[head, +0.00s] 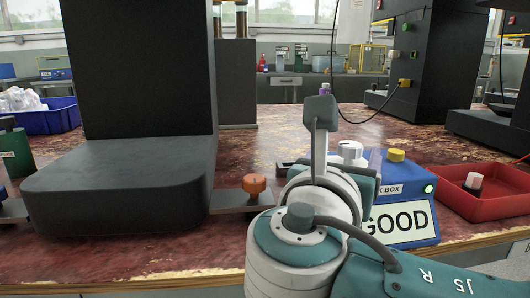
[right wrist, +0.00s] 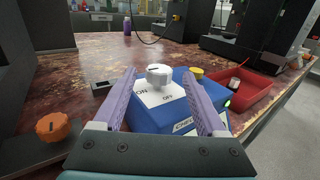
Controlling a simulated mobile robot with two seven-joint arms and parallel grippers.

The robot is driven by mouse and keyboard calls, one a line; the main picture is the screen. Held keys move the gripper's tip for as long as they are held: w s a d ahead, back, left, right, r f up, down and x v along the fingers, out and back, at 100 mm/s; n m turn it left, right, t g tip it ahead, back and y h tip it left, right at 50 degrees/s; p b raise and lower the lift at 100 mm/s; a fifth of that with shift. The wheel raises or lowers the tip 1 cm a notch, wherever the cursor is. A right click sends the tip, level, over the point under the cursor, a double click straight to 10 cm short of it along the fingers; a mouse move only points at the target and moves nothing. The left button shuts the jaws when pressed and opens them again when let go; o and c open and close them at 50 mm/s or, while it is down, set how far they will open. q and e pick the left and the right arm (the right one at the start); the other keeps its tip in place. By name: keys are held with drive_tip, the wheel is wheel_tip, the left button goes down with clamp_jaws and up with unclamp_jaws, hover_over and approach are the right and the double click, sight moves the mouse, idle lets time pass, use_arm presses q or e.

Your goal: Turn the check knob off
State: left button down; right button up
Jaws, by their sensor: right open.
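The check box is a blue box (head: 405,225) with a lit "GOOD" display, a green light and a yellow button (head: 396,155). Its white check knob (head: 350,148) stands on a pale plate marked ON and OFF, clear in the right wrist view (right wrist: 158,76). A dark mark on the knob lies toward its left, nearer the ON side. My right gripper (right wrist: 159,82) is open, its purple fingers spread to either side of the knob in that view, empty. Whether they are level with the knob I cannot tell. My arm hides part of the box in the head view. My left gripper is not in view.
An orange knob (head: 254,185) on a metal strip stands left of my right arm, beside a big dark machine (head: 120,180). A red tray (head: 490,205) with a white-topped item lies right of the box. A purple-capped bottle (right wrist: 127,26) stands behind. The worn red tabletop behind is mostly clear.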

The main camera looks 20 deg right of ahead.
sight(349, 150)
drive_tip(key=shift+b+x, duration=0.4)
drive_tip(key=shift+x, duration=1.55)
clamp_jaws()
